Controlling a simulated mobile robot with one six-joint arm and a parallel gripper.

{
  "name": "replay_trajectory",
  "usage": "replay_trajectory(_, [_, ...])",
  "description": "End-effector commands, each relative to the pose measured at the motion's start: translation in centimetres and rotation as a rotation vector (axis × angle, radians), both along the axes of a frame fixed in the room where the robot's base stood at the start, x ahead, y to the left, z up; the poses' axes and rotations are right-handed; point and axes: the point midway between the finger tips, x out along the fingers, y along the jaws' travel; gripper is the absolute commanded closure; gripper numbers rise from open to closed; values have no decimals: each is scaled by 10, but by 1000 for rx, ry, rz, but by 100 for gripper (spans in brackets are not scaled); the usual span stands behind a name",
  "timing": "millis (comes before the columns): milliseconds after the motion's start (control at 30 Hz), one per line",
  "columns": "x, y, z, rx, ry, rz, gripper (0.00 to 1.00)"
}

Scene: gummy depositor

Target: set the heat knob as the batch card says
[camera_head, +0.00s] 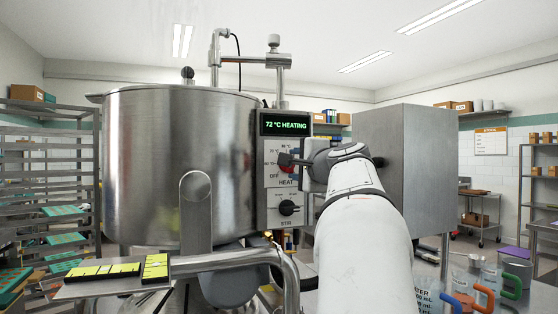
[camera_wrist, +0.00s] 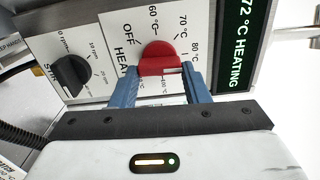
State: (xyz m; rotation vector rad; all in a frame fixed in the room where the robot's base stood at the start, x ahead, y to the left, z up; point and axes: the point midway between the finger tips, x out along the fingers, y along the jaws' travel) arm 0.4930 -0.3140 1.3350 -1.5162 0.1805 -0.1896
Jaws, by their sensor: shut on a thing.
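The red heat knob (camera_wrist: 158,56) sits on the pale panel, with OFF, 60 °C, 70 °C and 80 °C printed around it. A pale mark shows on its lower right part, but its exact setting is unclear. My gripper (camera_wrist: 160,76) is shut on the knob, one blue finger on each side. In the head view, my gripper (camera_head: 288,160) hides most of the knob (camera_head: 285,170) from the right. The green display (camera_head: 285,124) above reads 72 °C HEATING and also shows in the wrist view (camera_wrist: 242,45). I see no readable batch card.
The black STIR knob (camera_head: 287,208) is just below the heat knob. A large steel kettle (camera_head: 160,165) stands left of the panel, with a steel pipe (camera_head: 235,260) in front. A grey cabinet (camera_head: 415,150) is to the right. An orange-topped wall notice (camera_head: 490,141) is too small to read.

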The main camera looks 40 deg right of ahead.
Motion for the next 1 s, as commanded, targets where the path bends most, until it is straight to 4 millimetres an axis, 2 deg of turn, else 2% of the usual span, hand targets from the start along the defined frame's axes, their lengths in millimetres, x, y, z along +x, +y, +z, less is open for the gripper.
replay_trajectory(1000, [1, 3, -4, 940, -222, 0, 81])
